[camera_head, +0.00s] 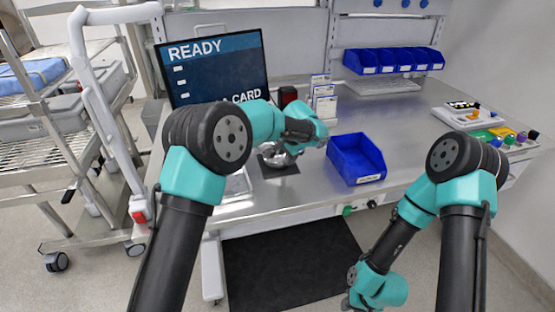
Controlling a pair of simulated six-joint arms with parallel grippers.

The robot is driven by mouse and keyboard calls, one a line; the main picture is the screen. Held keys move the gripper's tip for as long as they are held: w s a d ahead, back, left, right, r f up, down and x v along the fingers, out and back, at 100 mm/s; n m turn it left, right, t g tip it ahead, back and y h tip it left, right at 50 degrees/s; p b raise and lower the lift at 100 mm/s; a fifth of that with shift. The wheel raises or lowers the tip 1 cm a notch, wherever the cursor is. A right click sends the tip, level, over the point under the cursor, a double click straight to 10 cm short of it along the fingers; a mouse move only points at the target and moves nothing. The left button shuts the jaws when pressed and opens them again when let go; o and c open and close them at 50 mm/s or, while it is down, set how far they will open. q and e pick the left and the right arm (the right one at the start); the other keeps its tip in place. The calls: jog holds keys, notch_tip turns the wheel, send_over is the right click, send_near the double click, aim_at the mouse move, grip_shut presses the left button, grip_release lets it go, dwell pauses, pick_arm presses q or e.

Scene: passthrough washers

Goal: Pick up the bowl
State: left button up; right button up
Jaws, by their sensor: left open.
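A small shiny metal bowl (277,159) sits on a dark mat (284,170) near the front of the steel table, partly hidden by my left arm. My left gripper (291,147) is just above and beside the bowl's right side, with its jaws open. Its fingers are small and mostly hidden by the wrist, so I cannot tell whether they touch the bowl. My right gripper (352,303) hangs low in front of the table, at the bottom edge of the view, far from the bowl. Its jaws are not clear.
A blue bin (355,158) stands right of the bowl. A monitor (213,69) and small card stands (323,99) are behind. Several blue bins (393,61) line the back. A tray of coloured parts (467,117) is at right. A wire cart (45,125) stands left. The table's middle right is clear.

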aim_at(278, 158)
pick_arm(q)
jog(key=shift+d+x, duration=0.1)
jog(key=shift+x, duration=1.2)
jog(key=shift+d+x, duration=0.15)
jog(key=shift+x, duration=1.15)
jog(key=shift+w, duration=0.15)
grip_shut()
